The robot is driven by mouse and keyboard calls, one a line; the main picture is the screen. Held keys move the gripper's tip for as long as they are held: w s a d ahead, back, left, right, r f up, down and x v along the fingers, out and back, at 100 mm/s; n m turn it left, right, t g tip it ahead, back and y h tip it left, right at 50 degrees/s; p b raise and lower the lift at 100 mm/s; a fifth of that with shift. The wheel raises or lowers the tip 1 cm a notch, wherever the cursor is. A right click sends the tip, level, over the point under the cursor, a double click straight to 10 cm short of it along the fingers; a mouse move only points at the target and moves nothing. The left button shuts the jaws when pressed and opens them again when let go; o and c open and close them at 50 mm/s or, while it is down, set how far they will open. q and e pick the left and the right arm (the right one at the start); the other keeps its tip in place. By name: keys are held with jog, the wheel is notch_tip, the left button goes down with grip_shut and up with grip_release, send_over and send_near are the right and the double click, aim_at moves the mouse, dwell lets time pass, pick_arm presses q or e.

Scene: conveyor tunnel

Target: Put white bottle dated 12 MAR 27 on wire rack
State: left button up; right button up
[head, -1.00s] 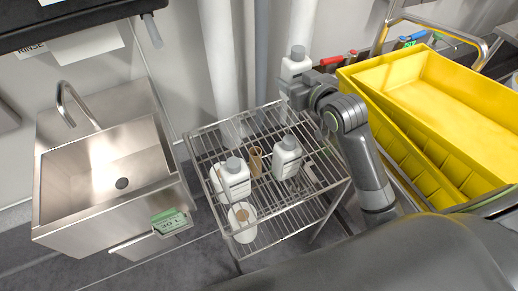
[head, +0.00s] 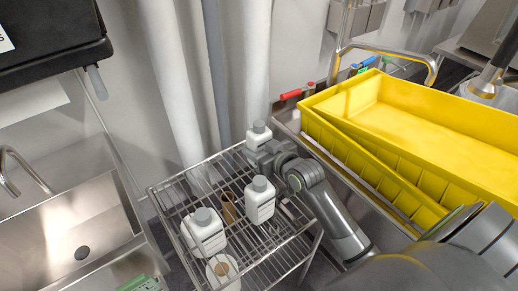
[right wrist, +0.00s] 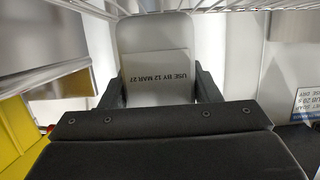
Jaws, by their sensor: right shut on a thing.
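My right gripper (head: 262,156) is shut on a white bottle (head: 258,134) with a grey cap, at the far corner of the wire rack (head: 272,242). In the right wrist view the bottle (right wrist: 155,38) sits between both fingers, and its label reads upside down "USE BY 12 MAR 27". The gripper hides the bottle's lower part in the head view. Wires of the rack (right wrist: 230,8) cross the top of the wrist view, close to the bottle's end. I cannot tell whether the bottle touches them. My left gripper is not in view.
Two other white bottles (head: 203,234) (head: 261,202) stand on the rack, with a brown cylinder (head: 228,210) between them and a round white item (head: 222,272) in front. Yellow trays (head: 420,120) stand at right, a steel sink (head: 70,240) at left. Pipes and wall are close behind.

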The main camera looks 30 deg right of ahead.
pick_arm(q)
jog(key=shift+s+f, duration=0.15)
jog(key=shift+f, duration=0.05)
pick_arm(e)
jog(key=shift+f, duration=0.6)
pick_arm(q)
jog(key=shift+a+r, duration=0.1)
pick_arm(e)
jog(key=o, duration=1.4)
jog(key=shift+r, duration=0.15)
pick_arm(q)
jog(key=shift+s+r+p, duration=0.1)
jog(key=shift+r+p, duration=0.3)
jog(key=shift+p, duration=0.05)
pick_arm(e)
jog(key=v, duration=1.2)
jog(key=shift+r, duration=0.4)
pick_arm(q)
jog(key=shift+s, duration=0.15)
pick_arm(e)
jog(key=shift+s, duration=0.1)
